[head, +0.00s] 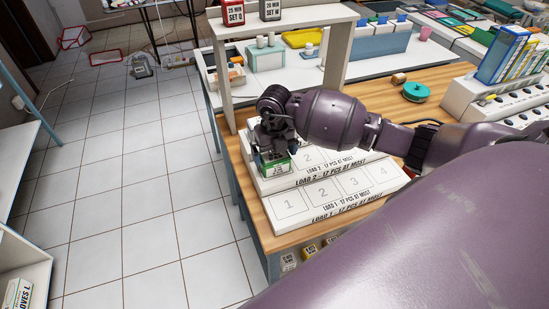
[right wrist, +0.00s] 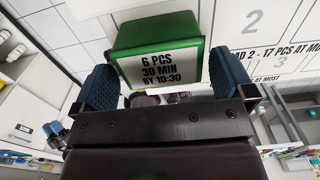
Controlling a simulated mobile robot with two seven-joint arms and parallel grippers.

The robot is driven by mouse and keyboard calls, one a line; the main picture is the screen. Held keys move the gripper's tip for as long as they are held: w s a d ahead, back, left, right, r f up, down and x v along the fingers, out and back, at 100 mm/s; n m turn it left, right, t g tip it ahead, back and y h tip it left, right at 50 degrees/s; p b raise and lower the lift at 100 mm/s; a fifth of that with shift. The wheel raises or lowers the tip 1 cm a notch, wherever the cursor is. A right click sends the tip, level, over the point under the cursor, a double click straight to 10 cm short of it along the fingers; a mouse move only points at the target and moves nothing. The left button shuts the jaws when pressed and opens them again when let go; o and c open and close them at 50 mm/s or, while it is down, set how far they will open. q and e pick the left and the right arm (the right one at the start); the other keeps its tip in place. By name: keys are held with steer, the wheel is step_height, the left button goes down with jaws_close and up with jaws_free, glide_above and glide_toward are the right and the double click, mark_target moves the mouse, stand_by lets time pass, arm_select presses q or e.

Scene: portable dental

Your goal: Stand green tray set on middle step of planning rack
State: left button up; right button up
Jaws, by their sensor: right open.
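The green tray set (head: 275,164), a box with a white label reading "6 PCS 30 MIN BY 10:30", stands at the left end of the middle step, marked LOAD 2, of the white planning rack (head: 355,187). It covers the place left of the "2" square. My right gripper (head: 275,143) is over it from above. In the right wrist view, its open blue-padded fingers are on either side of the green set (right wrist: 160,50), with a visible gap at the right finger. Contact at the left finger is unclear.
A white shelf (head: 290,19) with a red set (head: 233,12) and a dark grey set (head: 270,9) stands behind, its left post close to my right gripper. The lower step's numbered squares are bare. A teal round item (head: 416,91) lies on the wooden table (head: 440,78).

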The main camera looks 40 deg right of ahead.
mark_target(274, 155)
step_height(274, 155, up, 9)
steer(key=shift+r, duration=0.15)
stand_by(0.4)
